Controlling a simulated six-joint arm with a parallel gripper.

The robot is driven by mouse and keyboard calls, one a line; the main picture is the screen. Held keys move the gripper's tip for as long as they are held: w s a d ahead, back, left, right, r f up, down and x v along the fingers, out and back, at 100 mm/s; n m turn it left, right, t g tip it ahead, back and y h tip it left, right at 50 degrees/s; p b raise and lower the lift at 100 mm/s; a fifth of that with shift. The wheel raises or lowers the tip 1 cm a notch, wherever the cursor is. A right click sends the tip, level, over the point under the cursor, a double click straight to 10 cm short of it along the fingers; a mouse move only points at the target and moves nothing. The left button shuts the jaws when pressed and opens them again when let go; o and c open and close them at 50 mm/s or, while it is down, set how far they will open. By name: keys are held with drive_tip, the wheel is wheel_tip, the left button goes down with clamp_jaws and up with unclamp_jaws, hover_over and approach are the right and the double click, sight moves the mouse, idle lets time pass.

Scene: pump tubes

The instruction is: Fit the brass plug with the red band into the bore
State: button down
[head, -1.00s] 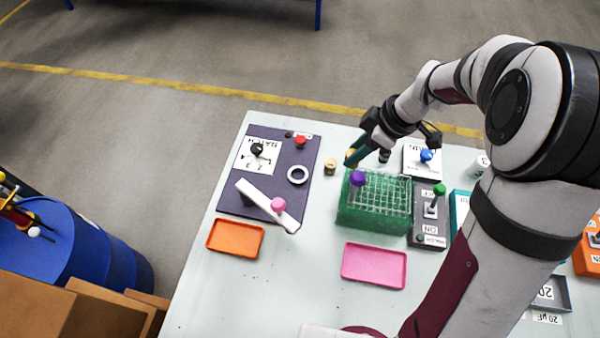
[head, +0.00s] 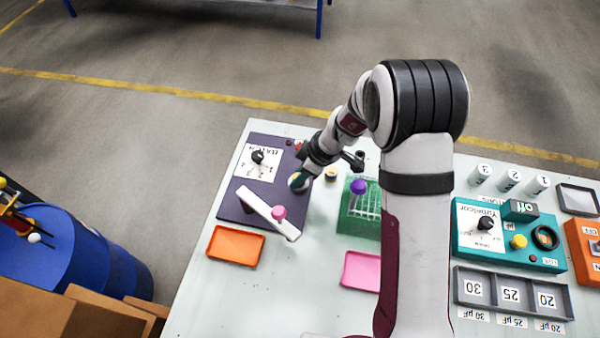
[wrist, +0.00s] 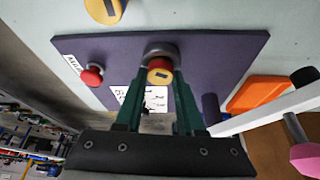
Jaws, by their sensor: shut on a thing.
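My gripper (wrist: 159,90) is shut on the brass plug with the red band (wrist: 160,70); the plug's brass face with a dark slot points toward the wrist camera. The grey ring around the bore (wrist: 158,47) shows just behind the plug on the dark purple panel (wrist: 225,48). The plug overlaps the ring in the picture and sits off its middle; I cannot tell whether they touch. In the head view my gripper (head: 299,182) is over the panel where the ring is, and it hides the ring and the plug.
A second brass plug (head: 331,174) stands on the table right of the panel. A white lever with a pink knob (head: 279,212) crosses the panel in front. A red button (wrist: 92,75) is beside the ring. The green rack (head: 365,222) and orange tray (head: 235,245) are nearby.

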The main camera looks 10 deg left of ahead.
drive_tip(key=c, duration=0.5)
unclamp_jaws()
drive_tip(key=shift+f, duration=0.1)
drive_tip(key=v, duration=1.2)
drive_tip(key=s+d+r+m+t+h, duration=0.1)
drive_tip(key=s+d+r+m+t, duration=0.2)
drive_tip(key=s+d+r+m, duration=0.45)
drive_tip(key=s+d+r+m+t+h, duration=0.1)
drive_tip(key=s+d+r+m+t, duration=0.25)
drive_tip(key=s+r+m, duration=0.65)
drive_tip(key=s+f+m+g, duration=0.1)
drive_tip(key=s+f+g, duration=0.1)
drive_tip(key=s+f, duration=0.1)
drive_tip(key=s+f+m+g, duration=0.2)
drive_tip(key=f+g, duration=0.1)
drive_tip(key=s+f+m+g, duration=0.1)
drive_tip(key=s+f+g, duration=0.1)
drive_tip(key=s+f, duration=0.1)
drive_tip(key=shift+s+d+f+m+h, duration=0.25)
drive_tip(key=shift+s+d+f+h, duration=0.05)
drive_tip(key=shift+d+f, duration=0.05)
